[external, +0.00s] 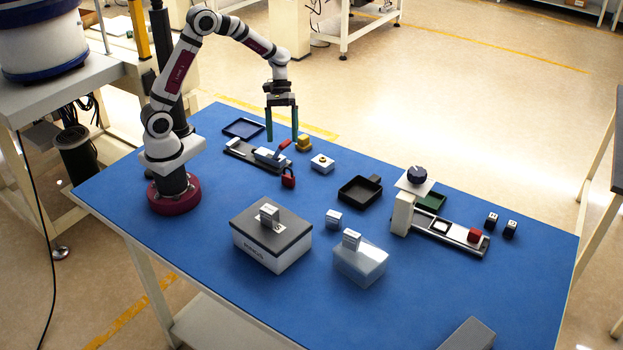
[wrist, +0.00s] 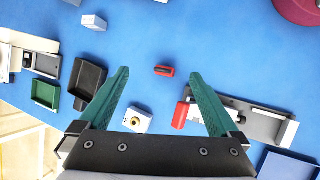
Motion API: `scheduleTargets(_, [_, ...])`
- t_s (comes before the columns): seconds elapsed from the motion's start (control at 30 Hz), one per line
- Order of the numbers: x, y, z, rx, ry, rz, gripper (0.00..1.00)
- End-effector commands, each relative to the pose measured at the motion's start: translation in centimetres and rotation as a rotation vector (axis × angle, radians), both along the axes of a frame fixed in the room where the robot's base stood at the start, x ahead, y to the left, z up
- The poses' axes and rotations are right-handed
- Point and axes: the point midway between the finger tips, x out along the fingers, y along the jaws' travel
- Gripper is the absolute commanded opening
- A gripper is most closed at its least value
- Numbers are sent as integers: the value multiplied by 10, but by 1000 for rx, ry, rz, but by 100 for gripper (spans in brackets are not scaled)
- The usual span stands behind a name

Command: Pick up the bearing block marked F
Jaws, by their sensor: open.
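The letter F is not legible on any block, so I cannot tell which bearing block bears it. Small light-grey blocks show in the external view: one on the grey-lidded box (external: 269,214), one on the table (external: 333,218) and one on the translucent box (external: 351,239). The table one appears to be the block at upper left in the wrist view (wrist: 94,22). Two black cubes with pale marks stand at the right (external: 491,220) (external: 510,229). My gripper (external: 282,138) is open and empty, pointing down above the back left of the table, away from these blocks; its green fingers also show in the wrist view (wrist: 160,73).
A red padlock (external: 288,181) and a red-handled clamp fixture (external: 268,156) lie near my gripper. A button box (external: 322,164), black tray (external: 352,192) and blue tray (external: 231,124) are around.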

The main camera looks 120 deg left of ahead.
Motion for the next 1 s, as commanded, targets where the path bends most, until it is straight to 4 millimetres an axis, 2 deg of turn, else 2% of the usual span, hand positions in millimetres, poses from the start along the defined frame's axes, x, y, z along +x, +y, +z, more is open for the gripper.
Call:
scheduleTargets(0.03, [-29, 54, -31, -98, -11, 290, 98])
scheduleTargets(0.1, [-57, 95, -61, -261, -69, 610, 98])
scheduleTargets(0.17, [-67, 110, -78, -424, -148, 813, 98])
scheduleTargets(0.23, [-72, 121, -86, -566, -233, 964, 98])
scheduleTargets(0.37, [-74, 132, -91, -699, -328, 1093, 98])
scheduleTargets(0.43, [-68, 132, -94, -722, -342, 1110, 98])
scheduleTargets(0.7, [1, 123, -122, -722, -341, 1108, 98])
scheduleTargets(0.9, [27, 121, -133, -718, -342, 1108, 98])
scheduleTargets(1.0, [46, 123, -142, -718, -341, 1105, 98])
